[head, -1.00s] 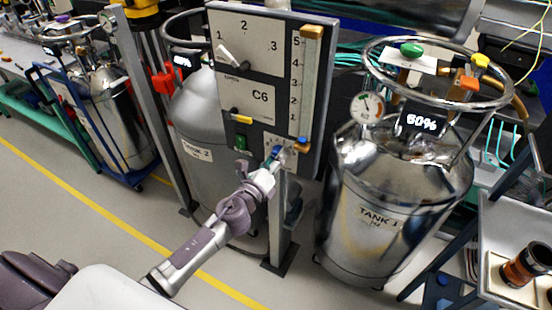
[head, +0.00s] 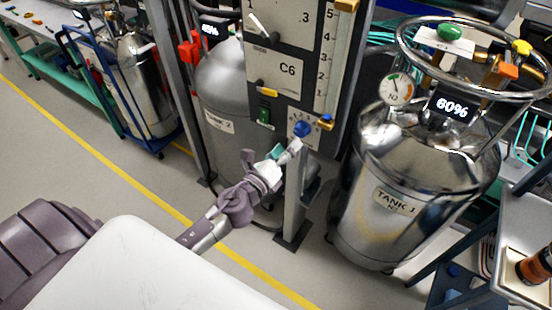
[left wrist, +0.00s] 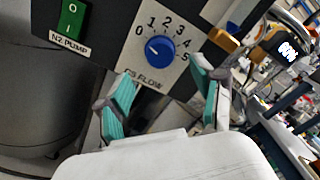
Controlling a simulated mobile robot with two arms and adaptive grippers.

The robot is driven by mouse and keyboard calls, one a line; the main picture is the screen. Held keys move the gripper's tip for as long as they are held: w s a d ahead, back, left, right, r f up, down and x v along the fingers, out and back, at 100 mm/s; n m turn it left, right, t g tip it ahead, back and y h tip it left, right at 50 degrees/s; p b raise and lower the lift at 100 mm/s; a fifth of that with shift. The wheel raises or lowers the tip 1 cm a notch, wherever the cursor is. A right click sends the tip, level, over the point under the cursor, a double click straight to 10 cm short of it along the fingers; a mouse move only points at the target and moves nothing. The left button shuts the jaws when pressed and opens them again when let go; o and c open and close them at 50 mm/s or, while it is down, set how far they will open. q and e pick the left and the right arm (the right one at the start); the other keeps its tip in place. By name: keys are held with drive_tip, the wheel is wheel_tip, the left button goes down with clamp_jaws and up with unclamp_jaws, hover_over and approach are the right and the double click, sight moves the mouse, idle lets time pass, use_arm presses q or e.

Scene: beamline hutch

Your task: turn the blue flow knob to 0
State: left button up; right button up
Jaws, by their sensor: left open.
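The blue flow knob (head: 302,129) is on a white dial plate low on the C6 panel (head: 287,70). In the left wrist view the knob (left wrist: 160,48) sits inside a scale from 0 to 5, above the label "GS FLOW". A small pale mark shows on its left side, toward the 0 side; its exact reading is hard to tell. My left gripper (head: 284,154) is open and empty, just below and left of the knob, apart from it. In the left wrist view its teal-padded fingers (left wrist: 162,76) are spread below the knob on either side.
A green N2 pump switch (left wrist: 71,18) is left of the dial. An orange-brown fitting (left wrist: 223,40) is close to the right finger. Tank 1 (head: 415,190) stands right of the panel post, tank 2 (head: 222,95) behind it. Floor is clear in front.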

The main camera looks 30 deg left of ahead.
use_arm(q)
drive_tip(key=s, duration=0.5)
drive_tip(key=shift+s+a, duration=0.2)
drive_tip(key=shift+s, duration=0.15)
